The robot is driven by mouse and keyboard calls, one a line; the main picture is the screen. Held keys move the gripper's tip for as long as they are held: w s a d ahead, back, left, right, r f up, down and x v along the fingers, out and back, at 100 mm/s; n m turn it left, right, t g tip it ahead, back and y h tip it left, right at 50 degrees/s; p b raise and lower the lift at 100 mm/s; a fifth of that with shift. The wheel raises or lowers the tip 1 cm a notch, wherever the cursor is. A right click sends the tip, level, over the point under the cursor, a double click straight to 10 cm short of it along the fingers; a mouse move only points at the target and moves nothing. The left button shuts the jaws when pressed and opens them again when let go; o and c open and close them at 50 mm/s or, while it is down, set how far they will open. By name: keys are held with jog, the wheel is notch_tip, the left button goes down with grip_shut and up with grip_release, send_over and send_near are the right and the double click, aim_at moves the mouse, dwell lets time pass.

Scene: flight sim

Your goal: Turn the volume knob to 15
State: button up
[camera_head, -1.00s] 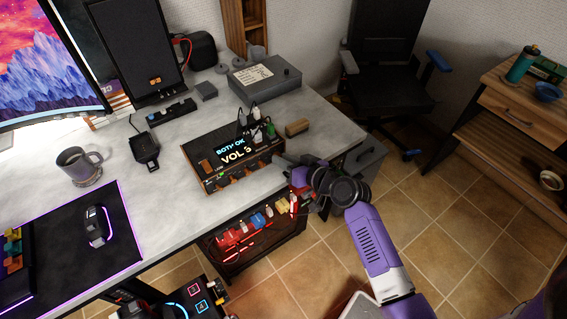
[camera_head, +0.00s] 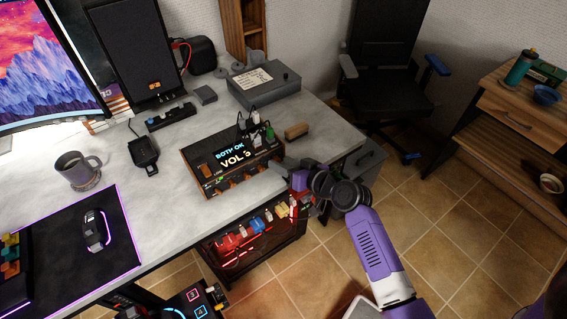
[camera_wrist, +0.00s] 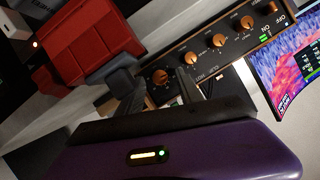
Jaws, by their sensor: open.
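The wood-trimmed black control box (camera_head: 201,181) sits near the desk's front edge in the head view. Its screen (camera_head: 232,155) reads "VOL" and one digit too small to be sure of. In the wrist view the box's front has a row of copper-faced knobs. The knob nearest my gripper (camera_wrist: 160,77) appears between the two fingertips, with its label hidden or unreadable. My gripper (camera_wrist: 162,88) is open, with one finger on each side of that knob; contact cannot be told. In the head view my gripper (camera_head: 286,165) is at the box's right front corner.
More knobs (camera_wrist: 190,58) and a switch (camera_wrist: 265,38) lie along the same panel. Red blocks (camera_wrist: 90,45) show close to my left finger. A tan block (camera_head: 297,130) and a grey box (camera_head: 264,85) stand behind on the desk.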

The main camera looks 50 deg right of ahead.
jog(key=v, duration=0.7)
jog(key=shift+s+r+b, duration=0.1)
jog(key=shift+s+b, duration=0.2)
jog(key=shift+b, duration=0.05)
